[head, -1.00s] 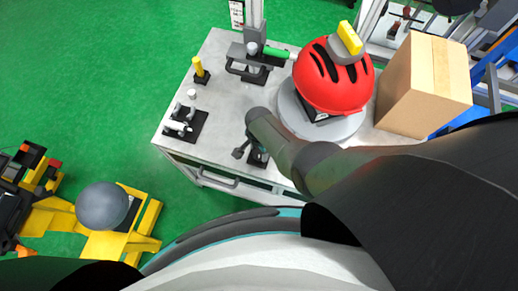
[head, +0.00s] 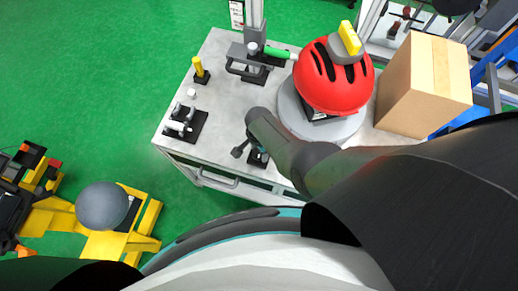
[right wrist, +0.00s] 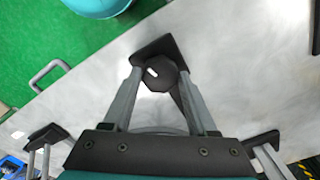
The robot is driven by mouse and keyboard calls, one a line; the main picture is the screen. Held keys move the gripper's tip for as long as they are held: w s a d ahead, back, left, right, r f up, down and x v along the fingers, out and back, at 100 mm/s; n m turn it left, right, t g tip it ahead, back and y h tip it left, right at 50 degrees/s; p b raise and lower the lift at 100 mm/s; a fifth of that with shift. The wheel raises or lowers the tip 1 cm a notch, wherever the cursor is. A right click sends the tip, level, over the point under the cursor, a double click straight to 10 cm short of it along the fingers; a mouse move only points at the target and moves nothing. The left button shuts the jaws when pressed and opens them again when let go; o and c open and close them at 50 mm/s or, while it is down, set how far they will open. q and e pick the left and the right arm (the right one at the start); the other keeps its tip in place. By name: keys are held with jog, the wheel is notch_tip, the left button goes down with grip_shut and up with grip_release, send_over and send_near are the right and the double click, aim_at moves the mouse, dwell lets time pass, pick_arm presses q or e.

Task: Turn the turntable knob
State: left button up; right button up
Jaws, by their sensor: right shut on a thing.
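The turntable (head: 350,134) is a round grey disc on the bench, bearing a red helmet (head: 330,90) and a dark block under it. My right gripper (head: 247,146) is at the bench's near edge, left of the disc, over a small black base (head: 258,159). In the right wrist view my right gripper (right wrist: 160,72) is shut on a dark, many-sided knob (right wrist: 158,76) with a pale mark on its top. My forearm and hand hide most of the knob in the head view. My left gripper is not in view.
A cardboard box (head: 425,85) stands right of the turntable. A yellow-topped peg (head: 199,70), a black fixture (head: 186,123) and a green-handled clamp (head: 270,54) are on the bench (head: 225,115). A yellow frame with a grey ball (head: 102,205) stands at the lower left.

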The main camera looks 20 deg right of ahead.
dwell(0.9)
jog(key=o, duration=1.4)
jog(key=shift+c, duration=0.2)
jog(key=shift+r, duration=0.15)
